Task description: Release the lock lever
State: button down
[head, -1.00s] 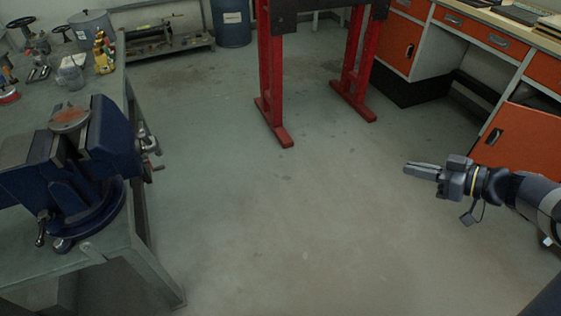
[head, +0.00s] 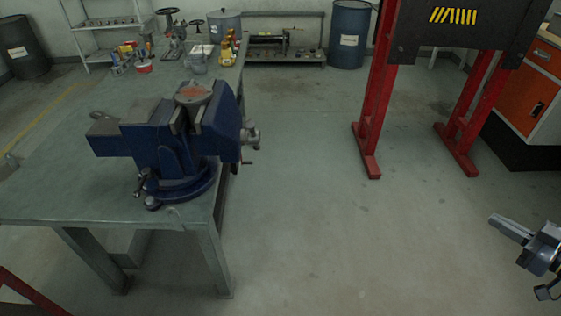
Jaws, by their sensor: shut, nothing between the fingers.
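A blue bench vise (head: 170,150) stands on the grey workbench (head: 60,180) at the left of the head view. A round, rusty-topped part (head: 193,92) sits at the top of its jaws. A small dark lever (head: 140,183) shows low on the vise's front, by the round base. I cannot tell whether it is the lock lever. My gripper (head: 494,219) is at the lower right, shut and empty, pointing up and left. It is over open floor, well apart from the vise and touching nothing.
A red-legged stand (head: 375,110) with a dark panel (head: 460,30) is at the right. Orange drawers (head: 533,95) are at the far right. Bottles, cans and handwheel valves crowd the bench's far end. The floor between bench and gripper is clear.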

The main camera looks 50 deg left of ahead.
aim_at(147, 173)
jog(key=u, duration=0.4)
jog(key=j+u, duration=0.15)
jog(key=u, duration=0.3)
jog(key=i+u, duration=0.1)
jog(key=u, duration=0.7)
jog(key=i+j+u, duration=0.15)
jog(key=j+u, duration=0.2)
